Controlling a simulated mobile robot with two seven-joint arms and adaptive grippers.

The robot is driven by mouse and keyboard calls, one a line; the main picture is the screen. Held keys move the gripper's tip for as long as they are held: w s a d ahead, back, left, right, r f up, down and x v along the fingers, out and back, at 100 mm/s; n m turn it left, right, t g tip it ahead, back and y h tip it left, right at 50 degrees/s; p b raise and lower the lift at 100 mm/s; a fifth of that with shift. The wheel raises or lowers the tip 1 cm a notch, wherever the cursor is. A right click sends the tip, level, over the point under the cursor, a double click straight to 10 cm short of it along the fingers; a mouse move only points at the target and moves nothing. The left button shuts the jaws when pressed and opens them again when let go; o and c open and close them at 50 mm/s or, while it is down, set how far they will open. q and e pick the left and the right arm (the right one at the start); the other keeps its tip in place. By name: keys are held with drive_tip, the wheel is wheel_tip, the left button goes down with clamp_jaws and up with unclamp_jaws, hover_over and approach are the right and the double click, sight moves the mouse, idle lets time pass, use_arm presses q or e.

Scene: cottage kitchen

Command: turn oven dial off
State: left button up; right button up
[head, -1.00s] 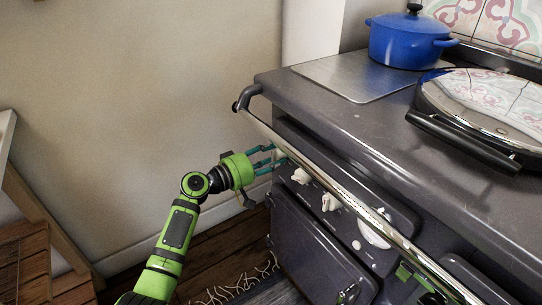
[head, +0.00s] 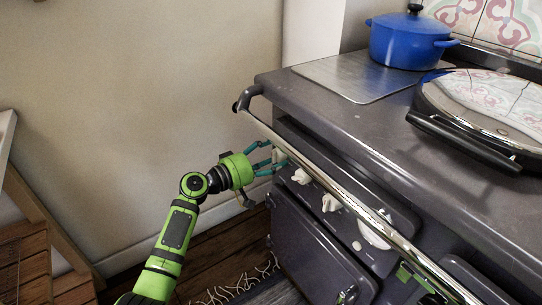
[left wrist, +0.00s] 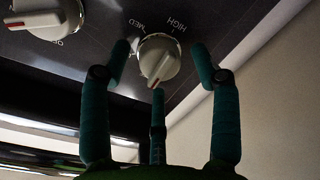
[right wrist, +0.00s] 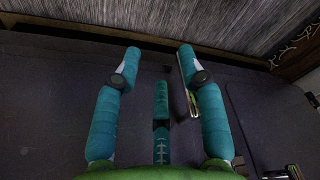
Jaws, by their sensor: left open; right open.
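The oven front carries a row of cream dials. The leftmost dial (head: 279,157) sits at the fingertips of my left gripper (head: 268,158). In the left wrist view this dial (left wrist: 160,58) lies between the spread fingers (left wrist: 160,52); contact is not clear. Its ridge bears a red mark at the lower end, and MED and HIGH are printed above it. A second dial (left wrist: 42,14) shows at the upper left. My left gripper is open. My right gripper (right wrist: 152,62) is open and empty in front of a dark surface.
A chrome rail (head: 330,180) runs along the cooker front, above the dials. Further dials (head: 330,203) follow to the right. A blue pot (head: 408,40) stands on the cooker top. A wooden piece of furniture (head: 25,255) is at the left; the wall beside the cooker is bare.

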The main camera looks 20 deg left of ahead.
use_arm(q)
drive_tip(key=v, duration=1.1)
drive_tip(key=shift+s+a, duration=0.3)
